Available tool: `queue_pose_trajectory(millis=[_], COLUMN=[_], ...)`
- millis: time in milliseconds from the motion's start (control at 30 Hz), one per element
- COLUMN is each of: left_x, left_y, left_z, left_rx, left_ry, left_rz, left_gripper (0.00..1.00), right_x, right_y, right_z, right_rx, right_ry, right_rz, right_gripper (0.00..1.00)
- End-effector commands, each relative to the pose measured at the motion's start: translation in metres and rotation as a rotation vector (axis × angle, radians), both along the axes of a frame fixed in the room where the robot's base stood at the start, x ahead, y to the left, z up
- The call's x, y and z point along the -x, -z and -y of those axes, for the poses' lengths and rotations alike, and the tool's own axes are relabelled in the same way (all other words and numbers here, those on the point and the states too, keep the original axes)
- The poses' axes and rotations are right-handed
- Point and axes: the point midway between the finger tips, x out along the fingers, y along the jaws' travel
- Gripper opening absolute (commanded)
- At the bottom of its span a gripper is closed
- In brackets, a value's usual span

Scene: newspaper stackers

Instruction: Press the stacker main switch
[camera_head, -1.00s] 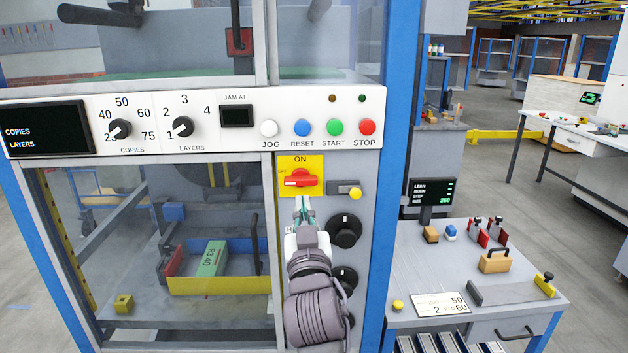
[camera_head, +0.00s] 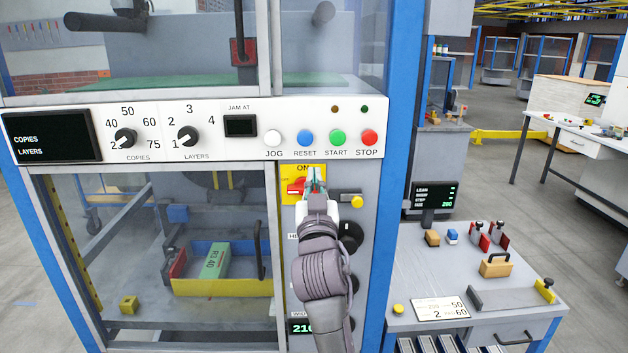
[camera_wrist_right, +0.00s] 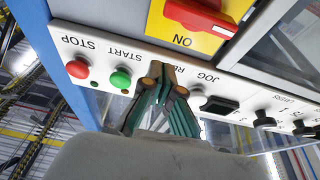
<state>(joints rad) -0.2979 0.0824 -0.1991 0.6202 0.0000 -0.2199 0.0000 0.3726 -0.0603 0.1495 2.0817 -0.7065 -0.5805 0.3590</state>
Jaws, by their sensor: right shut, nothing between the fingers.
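The main switch is a red rotary handle (camera_head: 297,187) on a yellow plate (camera_head: 288,172) marked ON, below the white button strip. My right gripper (camera_head: 314,174) is shut and empty, and its fingers cover the right part of the switch in the head view. In the right wrist view the picture is upside down; the red handle (camera_wrist_right: 199,16) and its yellow plate show at the top. There the fingertips (camera_wrist_right: 163,78) overlap the white strip between START and JOG and hide the RESET button. I cannot tell whether they touch anything. My left gripper is out of view.
The strip holds JOG (camera_head: 273,138), RESET (camera_head: 305,138), START (camera_head: 337,138) and STOP (camera_head: 369,138) buttons. A small yellow knob (camera_head: 356,201) and a black knob (camera_head: 351,236) sit right of my arm. A glass door (camera_head: 120,240) is at left, a side table (camera_head: 415,262) at right.

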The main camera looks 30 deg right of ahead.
Motion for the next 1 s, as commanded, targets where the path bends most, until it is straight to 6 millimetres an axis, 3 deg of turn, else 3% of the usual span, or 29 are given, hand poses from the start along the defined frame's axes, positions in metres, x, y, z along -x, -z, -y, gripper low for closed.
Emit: queue_pose_trajectory(millis=[133, 200, 400, 1000], left_x=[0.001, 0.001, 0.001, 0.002], left_y=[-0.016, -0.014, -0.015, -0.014], left_z=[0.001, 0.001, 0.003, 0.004], left_rx=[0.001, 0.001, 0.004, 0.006], left_ry=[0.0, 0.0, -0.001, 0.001], left_rz=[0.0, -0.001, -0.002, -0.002], left_gripper=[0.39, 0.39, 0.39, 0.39], right_x=[-0.025, -0.023, -0.022, -0.022], right_y=[-0.015, 0.007, 0.027, 0.032], right_z=[0.016, 0.014, 0.014, 0.021], right_rx=[0.002, -0.003, -0.002, -0.014], right_ry=[0.002, 0.001, 0.001, 0.002], right_rz=[-0.001, -0.008, -0.002, 0.009], right_gripper=[0.0, 0.0, 0.0, 0.0])
